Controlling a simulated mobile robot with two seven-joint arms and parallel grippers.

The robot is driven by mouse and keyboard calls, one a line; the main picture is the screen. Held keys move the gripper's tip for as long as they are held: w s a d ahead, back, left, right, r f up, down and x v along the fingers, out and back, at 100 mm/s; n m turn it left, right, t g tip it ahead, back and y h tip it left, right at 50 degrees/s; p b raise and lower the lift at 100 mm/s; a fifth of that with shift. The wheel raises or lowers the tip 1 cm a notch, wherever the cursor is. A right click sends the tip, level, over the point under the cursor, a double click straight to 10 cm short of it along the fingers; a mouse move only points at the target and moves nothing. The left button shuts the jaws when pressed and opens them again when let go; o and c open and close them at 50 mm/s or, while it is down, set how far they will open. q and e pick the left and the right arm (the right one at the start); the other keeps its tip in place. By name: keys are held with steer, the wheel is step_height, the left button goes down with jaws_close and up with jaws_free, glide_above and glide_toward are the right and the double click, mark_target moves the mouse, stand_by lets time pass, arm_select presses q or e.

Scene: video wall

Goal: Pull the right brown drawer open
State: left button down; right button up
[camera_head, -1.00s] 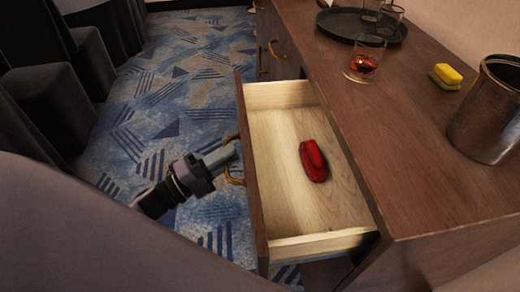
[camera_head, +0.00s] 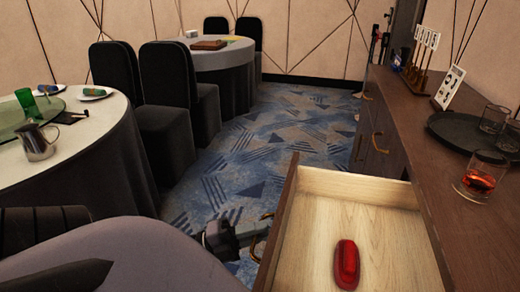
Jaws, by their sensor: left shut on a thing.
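The right brown drawer (camera_head: 365,187) stands pulled out from the brown cabinet, its pale wooden inside showing. A red object (camera_head: 346,264) lies in it. My left gripper (camera_head: 250,232) is at the outer side of the drawer front, shut on the drawer's curved brass handle (camera_head: 262,240). My right gripper is not in view.
The cabinet top (camera_head: 425,165) holds a dark round tray (camera_head: 455,135), a glass with amber drink (camera_head: 483,177) and number cards. Round tables (camera_head: 95,135) with dark chairs (camera_head: 165,100) stand at left. Patterned carpet (camera_head: 255,150) is clear between.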

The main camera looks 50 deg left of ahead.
arm_select(q)
steer(key=c, duration=1.4)
jaws_free()
steer(key=shift+c, duration=0.2)
steer(key=v, duration=0.7)
steer(key=shift+b, duration=0.3)
steer(key=shift+s, duration=0.1)
steer(key=shift+a, duration=0.1)
